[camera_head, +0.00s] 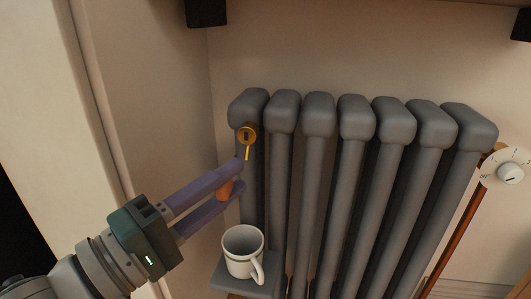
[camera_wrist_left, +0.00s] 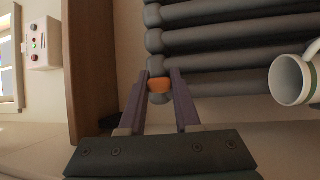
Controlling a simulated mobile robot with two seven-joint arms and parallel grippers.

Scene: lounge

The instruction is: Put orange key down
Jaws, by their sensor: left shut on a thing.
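An orange key (camera_head: 225,188) is between the purple fingers of my left gripper (camera_head: 241,176), which is shut on it. In the left wrist view its orange part (camera_wrist_left: 159,86) sits between the fingertips. A thin yellow rod (camera_head: 248,153) runs from the fitting down towards the upper fingertip. I cannot tell whether it belongs to the key. My right gripper is not in view.
A grey radiator (camera_head: 318,115) stands against the wall. A white mug (camera_head: 243,255) stands on a small grey shelf (camera_head: 232,285) below my gripper. A white dial (camera_head: 510,173) is at the right. In the left wrist view, a wall box with buttons (camera_wrist_left: 43,43) shows at the left.

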